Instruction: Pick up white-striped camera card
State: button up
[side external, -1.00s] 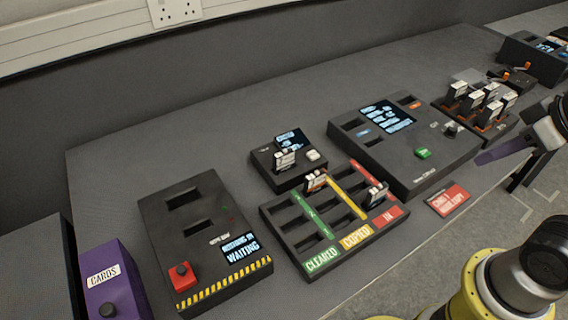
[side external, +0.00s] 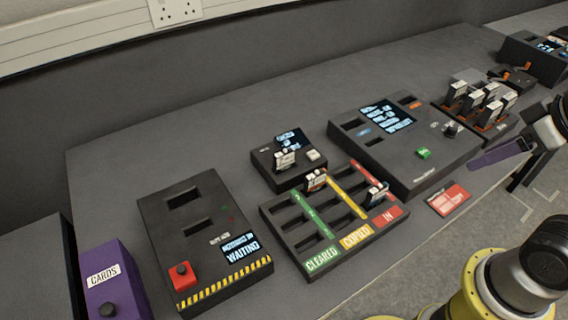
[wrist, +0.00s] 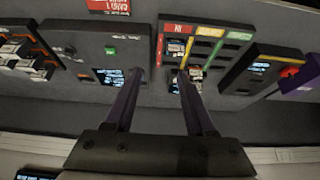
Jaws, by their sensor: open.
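Several upright cards with pale labels are in view, and their stripe colours are too small to tell apart surely. One card (side external: 285,160) stands in a small black reader. Another card (side external: 316,180) and a card (side external: 377,193) stand in the black sorting tray (side external: 298,262), the second in the IN column. Several more cards (side external: 476,98) stand in a rack at the right. My gripper (wrist: 160,76) has two purple fingers, spread and empty. In the side view my gripper (side external: 500,154) is at the right, above the bench's front edge and apart from all cards.
A large black console (side external: 400,155) with a screen and green button lies between tray and rack. A black wiper box (side external: 205,240) with a red button and a purple CARDS box (side external: 112,280) are at the left. A red sign (side external: 448,199) lies near the front edge. The back of the bench is clear.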

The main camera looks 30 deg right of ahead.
jog(key=w+r+m, duration=0.7)
jog(key=r+m, duration=0.2)
jog(key=m, duration=0.1)
jog(key=m+g, duration=0.6)
jog(key=m, duration=0.2)
send_over(284, 150)
notch_tip(284, 150, down, 17)
jog(key=f, duration=0.6)
jog(key=shift+s+d+f, duration=0.15)
jog(key=shift+d+f, duration=0.1)
jog(key=shift+f, duration=0.1)
jog(key=shift+w+a+f, duration=0.1)
jog(key=shift+f, duration=1.45)
jog(key=shift+w+a+f, duration=0.1)
jog(key=shift+f, duration=1.45)
grip_shut()
